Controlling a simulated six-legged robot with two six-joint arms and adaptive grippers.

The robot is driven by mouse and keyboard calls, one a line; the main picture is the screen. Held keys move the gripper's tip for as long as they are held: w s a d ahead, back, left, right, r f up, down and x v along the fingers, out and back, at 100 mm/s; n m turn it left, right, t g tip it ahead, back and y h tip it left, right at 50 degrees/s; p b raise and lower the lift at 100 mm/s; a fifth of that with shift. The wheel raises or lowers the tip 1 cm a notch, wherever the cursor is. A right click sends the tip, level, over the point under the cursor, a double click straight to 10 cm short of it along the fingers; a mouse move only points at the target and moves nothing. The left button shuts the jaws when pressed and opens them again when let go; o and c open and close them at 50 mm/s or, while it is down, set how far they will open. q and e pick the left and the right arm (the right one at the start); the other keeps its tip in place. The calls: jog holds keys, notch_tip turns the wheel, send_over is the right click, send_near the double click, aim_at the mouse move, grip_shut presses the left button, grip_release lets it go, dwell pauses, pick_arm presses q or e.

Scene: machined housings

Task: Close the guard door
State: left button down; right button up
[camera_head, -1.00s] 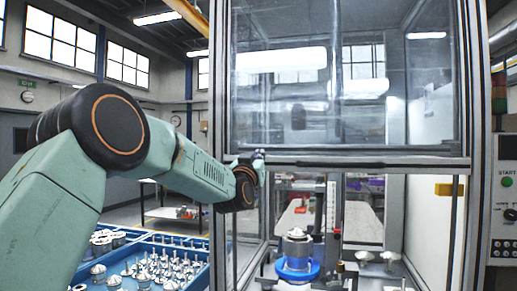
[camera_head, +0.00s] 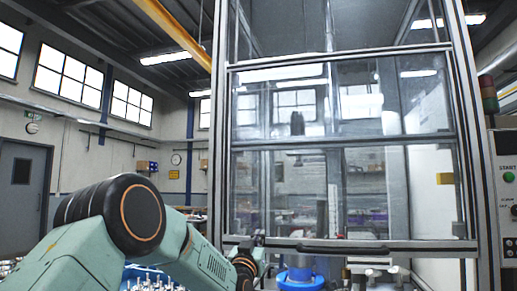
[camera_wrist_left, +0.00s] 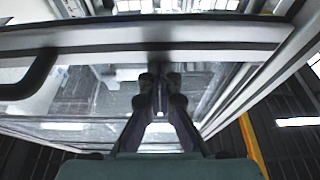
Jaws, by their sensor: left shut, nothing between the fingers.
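The guard door (camera_head: 280,187) is a clear sliding panel in a grey metal frame on the front of the machine. Its bottom rail, with a long black handle (camera_head: 345,248), is low in the head view, with an opening still showing below it. My left gripper (camera_head: 258,240) is at the left end of that rail, shut and empty. In the wrist view, its fingertips (camera_wrist_left: 160,84) reach toward the door's rail (camera_wrist_left: 150,38), and the dark handle (camera_wrist_left: 30,80) is at the left. I cannot tell whether they touch the rail. My right gripper is not in view.
A blue round fixture (camera_head: 299,277) shows under the door, partly hidden. A control panel with a green start button (camera_head: 508,177) is at the right. A blue tray of metal parts (camera_head: 150,279) lies low behind my left arm.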

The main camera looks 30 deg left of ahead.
pick_arm(q)
notch_tip(320, 180, down, 22)
jog(key=b, duration=1)
jog(key=shift+b, duration=0.35)
jog(key=shift+f, duration=0.1)
notch_tip(320, 180, up, 5)
jog(key=p, duration=0.3)
jog(key=v, duration=1)
jog(key=shift+f+p, duration=0.35)
jog(key=shift+p, duration=0.1)
jog(key=shift+w, duration=0.1)
